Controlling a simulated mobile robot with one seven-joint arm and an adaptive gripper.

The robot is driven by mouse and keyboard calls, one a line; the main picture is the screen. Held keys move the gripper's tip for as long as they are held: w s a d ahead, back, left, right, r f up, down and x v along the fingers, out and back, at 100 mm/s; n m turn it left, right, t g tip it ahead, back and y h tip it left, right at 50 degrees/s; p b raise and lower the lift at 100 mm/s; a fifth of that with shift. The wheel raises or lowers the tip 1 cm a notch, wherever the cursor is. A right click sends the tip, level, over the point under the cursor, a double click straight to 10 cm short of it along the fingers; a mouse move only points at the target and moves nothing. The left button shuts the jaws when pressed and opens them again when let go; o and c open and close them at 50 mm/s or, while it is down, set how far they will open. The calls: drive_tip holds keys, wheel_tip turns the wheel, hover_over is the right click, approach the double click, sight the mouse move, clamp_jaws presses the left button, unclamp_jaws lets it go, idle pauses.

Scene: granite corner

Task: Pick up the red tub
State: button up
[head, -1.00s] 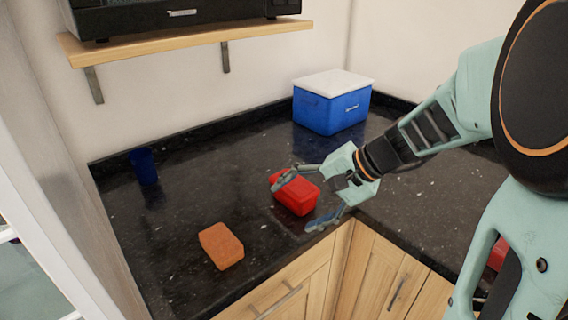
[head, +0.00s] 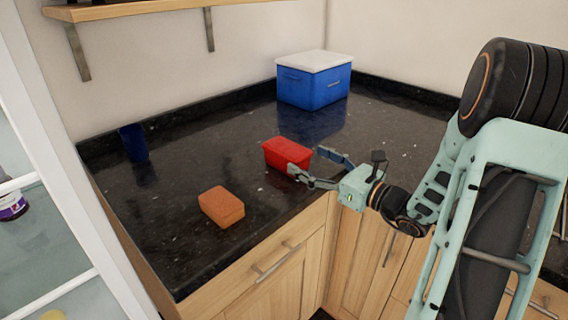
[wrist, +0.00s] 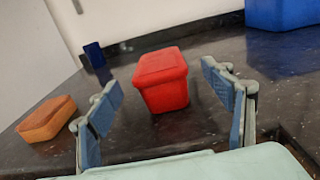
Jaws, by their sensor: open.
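The red tub (head: 286,153) sits upright on the dark granite counter near its inner corner, with its lid on. In the wrist view the tub (wrist: 163,82) stands ahead of my gripper, between the lines of the two fingers and a little beyond them. My gripper (head: 318,168) is open and empty, low at the counter's front edge, just right of the tub. In the wrist view both blue-padded fingers of my gripper (wrist: 165,108) are spread wide. In the head view one finger overlaps the tub's lower right corner; contact cannot be told.
An orange sponge-like block (head: 222,207) lies left of the tub near the front edge. A blue cup (head: 134,143) stands at the far left. A blue cooler with a white lid (head: 314,82) stands at the back. A wooden shelf (head: 130,10) hangs above the counter.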

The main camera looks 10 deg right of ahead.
sight(287, 147)
drive_tip(key=x, duration=0.8)
drive_tip(key=shift+w+a+r+b, duration=0.1)
drive_tip(key=shift+a+r+b, duration=0.05)
drive_tip(key=shift+b, duration=0.15)
drive_tip(key=shift+r, duration=0.1)
drive_tip(key=c, duration=1.5)
